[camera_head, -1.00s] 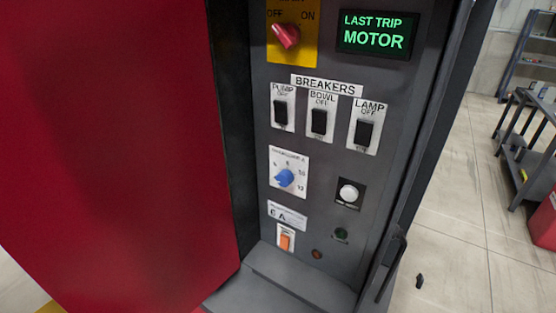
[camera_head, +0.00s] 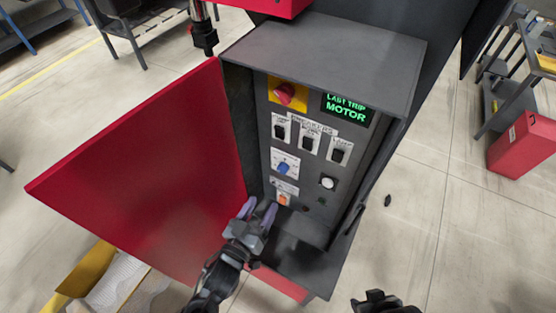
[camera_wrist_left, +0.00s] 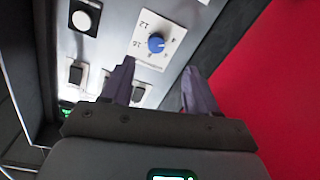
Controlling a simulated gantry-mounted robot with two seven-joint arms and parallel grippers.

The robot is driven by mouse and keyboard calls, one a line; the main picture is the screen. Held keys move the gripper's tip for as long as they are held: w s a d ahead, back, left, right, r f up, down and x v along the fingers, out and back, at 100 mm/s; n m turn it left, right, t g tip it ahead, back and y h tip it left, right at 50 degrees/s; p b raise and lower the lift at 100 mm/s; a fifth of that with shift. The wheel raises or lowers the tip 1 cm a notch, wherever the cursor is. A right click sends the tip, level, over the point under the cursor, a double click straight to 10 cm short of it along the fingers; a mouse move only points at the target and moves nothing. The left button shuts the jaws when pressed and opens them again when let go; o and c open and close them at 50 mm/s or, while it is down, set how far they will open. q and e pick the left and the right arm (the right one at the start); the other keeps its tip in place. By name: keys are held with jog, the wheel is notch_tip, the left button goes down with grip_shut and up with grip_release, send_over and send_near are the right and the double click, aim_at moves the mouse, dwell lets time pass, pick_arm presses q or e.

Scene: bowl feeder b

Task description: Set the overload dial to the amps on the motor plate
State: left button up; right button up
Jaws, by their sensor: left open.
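The overload dial, a blue knob (camera_head: 284,168) on a white scale plate, sits on the cabinet's grey panel (camera_head: 318,178).
The open red door (camera_head: 150,185) stands left of the panel. Around the dial are an orange switch (camera_head: 283,199), a white button (camera_head: 328,183), breakers (camera_head: 310,142) and a red rotary switch (camera_head: 284,93). The display (camera_head: 346,107) reads LAST TRIP MOTOR. A grey ledge (camera_head: 300,245) juts out below.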

aim_at(281, 171)
pick_arm(q)
jog(key=x, duration=0.3)
jog(key=p+x, duration=0.1)
jog(key=x, duration=0.2)
jog(key=r+x, duration=0.1)
jog(key=x, duration=0.2)
jog(key=shift+w+d+r, duration=0.1)
jog(key=shift+d, duration=0.05)
jog(key=shift+x, duration=0.8)
jog(key=shift+c, duration=0.2)
jog(key=c, duration=1)
